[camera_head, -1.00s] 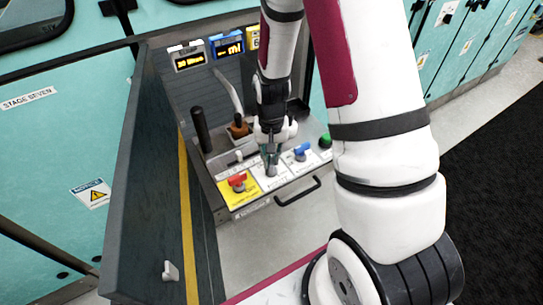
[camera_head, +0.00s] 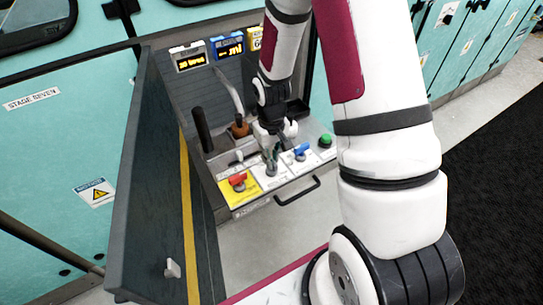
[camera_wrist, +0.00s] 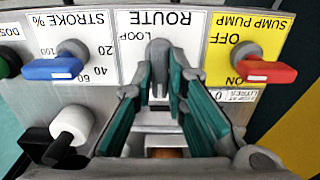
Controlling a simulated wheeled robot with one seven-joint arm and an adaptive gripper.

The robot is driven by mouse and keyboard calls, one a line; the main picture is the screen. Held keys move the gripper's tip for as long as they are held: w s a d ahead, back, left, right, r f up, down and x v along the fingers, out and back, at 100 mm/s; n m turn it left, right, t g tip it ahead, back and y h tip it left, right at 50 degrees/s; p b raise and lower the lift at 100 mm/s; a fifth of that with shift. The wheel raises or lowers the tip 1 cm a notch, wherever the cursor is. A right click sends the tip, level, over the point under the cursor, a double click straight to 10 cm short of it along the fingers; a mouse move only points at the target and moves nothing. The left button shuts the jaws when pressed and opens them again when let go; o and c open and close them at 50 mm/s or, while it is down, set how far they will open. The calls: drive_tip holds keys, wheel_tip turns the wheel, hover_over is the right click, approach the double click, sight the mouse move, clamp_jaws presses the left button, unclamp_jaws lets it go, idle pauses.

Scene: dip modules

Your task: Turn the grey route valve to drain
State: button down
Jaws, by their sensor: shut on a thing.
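The grey route valve (camera_wrist: 158,52) sits on the white ROUTE plate (camera_wrist: 188,48), between the yellow and the stroke plates. In the wrist view its handle points down the picture, between the fingers. The word LOOP shows left of the valve; no drain mark can be read. My gripper (camera_wrist: 159,85) is shut on the valve handle, with one teal-padded finger on each side.
The red sump pump handle (camera_wrist: 267,72) and the blue stroke handle (camera_wrist: 52,69) flank the valve closely. A white knob (camera_wrist: 72,122) lies near the left finger. A black lever (camera_head: 202,130) stands behind the panel's left side. A dark side wall (camera_head: 150,190) stands at left.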

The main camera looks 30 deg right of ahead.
idle(0.3)
drive_tip(key=c, duration=1.6)
unclamp_jaws()
drive_tip(key=shift+r, duration=0.1)
wheel_tip(320, 180, up, 12)
drive_tip(key=s+a+r+t+p, duration=0.1)
drive_tip(key=s+a+r, duration=0.1)
drive_tip(key=s+r, duration=0.5)
drive_tip(key=s+a+r+t+p, duration=0.1)
drive_tip(key=s+r+p, duration=0.15)
drive_tip(key=r, duration=0.75)
drive_tip(key=s+a+r+t+p, duration=0.1)
drive_tip(key=s+a+r+t, duration=0.1)
drive_tip(key=s+r, duration=0.6)
drive_tip(key=s+a, duration=0.1)
drive_tip(key=s, duration=0.4)
drive_tip(key=shift+s+m+p, duration=0.3)
